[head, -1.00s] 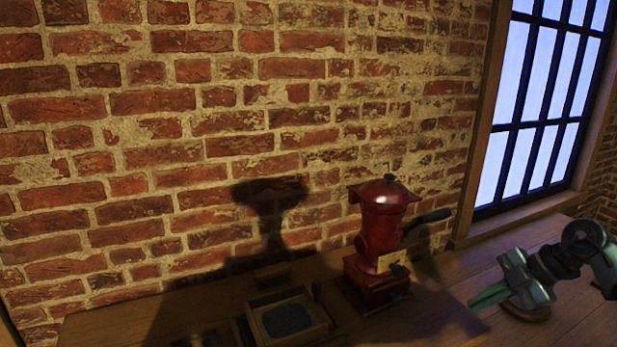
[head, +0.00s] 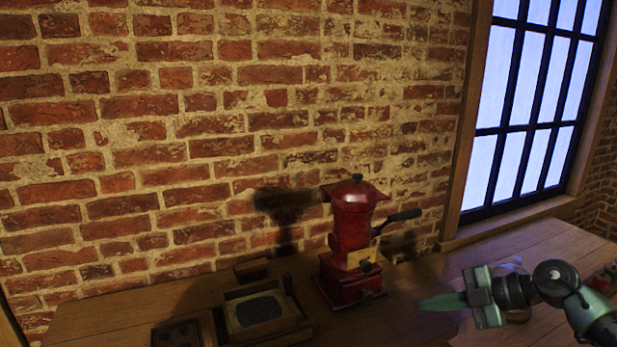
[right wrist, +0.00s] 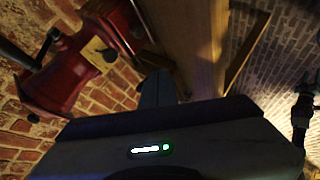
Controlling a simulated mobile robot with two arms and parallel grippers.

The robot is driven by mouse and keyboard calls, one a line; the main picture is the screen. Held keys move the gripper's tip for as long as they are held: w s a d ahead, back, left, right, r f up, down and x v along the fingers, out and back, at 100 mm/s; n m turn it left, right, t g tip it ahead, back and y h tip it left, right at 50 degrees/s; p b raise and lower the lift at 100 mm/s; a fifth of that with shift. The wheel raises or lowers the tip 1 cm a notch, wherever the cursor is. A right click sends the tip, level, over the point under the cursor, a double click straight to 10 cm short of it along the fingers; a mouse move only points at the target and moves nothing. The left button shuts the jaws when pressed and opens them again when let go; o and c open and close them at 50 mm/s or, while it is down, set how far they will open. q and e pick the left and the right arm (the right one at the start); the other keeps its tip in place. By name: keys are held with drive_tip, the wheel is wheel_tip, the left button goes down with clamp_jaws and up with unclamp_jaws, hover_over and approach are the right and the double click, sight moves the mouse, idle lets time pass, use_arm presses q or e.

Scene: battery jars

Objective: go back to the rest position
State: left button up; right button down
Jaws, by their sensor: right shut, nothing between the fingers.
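My right gripper (head: 443,302) comes in from the right in the head view. Its fingers are shut and empty, pointing left above the wooden table, to the right of a red grinder. In the right wrist view the closed fingers (right wrist: 158,88) show at the middle, with the red grinder (right wrist: 75,62) at the upper left, apart from them. My left gripper is in neither view. No battery or clear battery jar can be made out.
The red grinder (head: 352,235) with a dark crank stands on the wooden table (head: 100,318) against the brick wall. Left of it lie a wooden tray (head: 233,328) with a dark inset and a dark box (head: 178,333). A barred window (head: 530,110) is at the right.

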drive_tip(key=a+r+m+t+y, duration=0.1)
drive_tip(key=a+r+m+t, duration=0.15)
drive_tip(key=a+t, duration=0.3)
drive_tip(key=a+r+m+t+y, duration=0.2)
drive_tip(key=a+m+t, duration=0.2)
drive_tip(key=a, duration=0.2)
drive_tip(key=s+d+f+m+g+h, duration=0.1)
drive_tip(key=s+d+f+m+h, duration=0.45)
drive_tip(key=f+m+h, duration=0.2)
drive_tip(key=s+d+f+m+g+h, duration=0.1)
drive_tip(key=s+d+f+m+h, duration=0.3)
drive_tip(key=s+f+m+h, duration=0.4)
drive_tip(key=s+a+f+g+y, duration=0.15)
drive_tip(key=s+f+g, duration=0.4)
drive_tip(key=s, duration=0.55)
drive_tip(key=s+a+f+g+y, duration=0.15)
drive_tip(key=s+f+g, duration=0.35)
drive_tip(key=s, duration=0.5)
wheel_tip(320, 180, down, 24)
drive_tip(key=n, duration=0.1)
drive_tip(key=s+d+f+g, duration=0.1)
drive_tip(key=s+d+f, duration=0.2)
drive_tip(key=s+f, duration=1.5)
drive_tip(key=shift+s+f+g+h, duration=0.2)
drive_tip(key=shift+f+g+h, duration=0.15)
drive_tip(key=shift+h, duration=0.1)
